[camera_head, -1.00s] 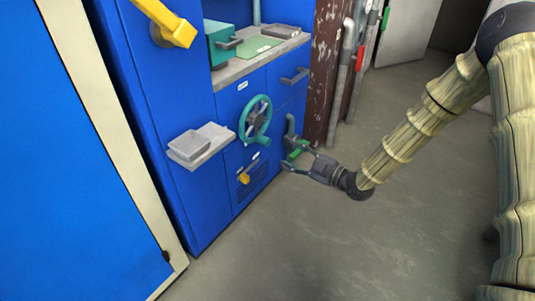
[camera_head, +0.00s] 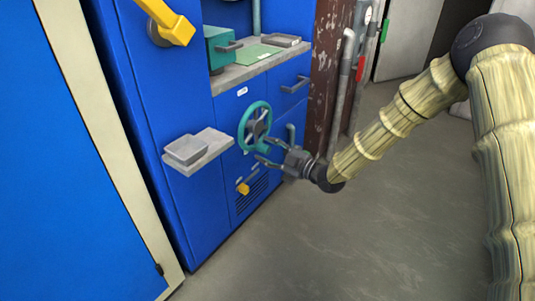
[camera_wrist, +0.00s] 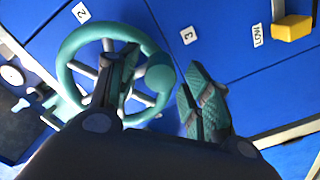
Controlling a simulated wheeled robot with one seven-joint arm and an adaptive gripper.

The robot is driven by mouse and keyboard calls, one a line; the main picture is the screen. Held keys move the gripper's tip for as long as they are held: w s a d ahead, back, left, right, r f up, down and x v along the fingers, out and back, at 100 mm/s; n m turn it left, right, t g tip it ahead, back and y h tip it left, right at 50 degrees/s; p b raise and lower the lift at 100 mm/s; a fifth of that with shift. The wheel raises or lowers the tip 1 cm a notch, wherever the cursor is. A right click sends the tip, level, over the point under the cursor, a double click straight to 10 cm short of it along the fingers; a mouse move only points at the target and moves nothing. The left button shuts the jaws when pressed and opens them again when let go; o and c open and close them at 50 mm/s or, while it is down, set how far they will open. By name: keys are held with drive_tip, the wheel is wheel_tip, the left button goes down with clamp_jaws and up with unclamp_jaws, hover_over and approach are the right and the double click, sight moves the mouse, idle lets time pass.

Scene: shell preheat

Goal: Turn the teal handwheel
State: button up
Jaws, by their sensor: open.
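The teal handwheel (camera_head: 243,131) is upright on the blue cabinet front, with grey spokes and a dark hub. My gripper (camera_head: 262,151) is open in front of the wheel's lower right side. In the wrist view the handwheel (camera_wrist: 68,56) fills the left, with a round teal knob on its right rim. My gripper (camera_wrist: 160,98) shows its two fingers spread there. The left finger overlaps the spokes and covers part of the wheel; the right finger is outside the rim. The knob and the right rim show between the fingers. I cannot tell whether either finger touches the wheel.
A grey shelf (camera_head: 211,151) with a small tray juts out left of the wheel. A yellow knob (camera_head: 243,189) and vent slots are below. A yellow lever (camera_head: 168,22) is upper left, a grey drawer handle (camera_head: 295,84) upper right. Open floor lies to the right.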

drive_tip(key=shift+w+a, duration=0.2)
drive_tip(key=shift+a, duration=0.1)
clamp_jaws()
drive_tip(key=shift+d, duration=0.1)
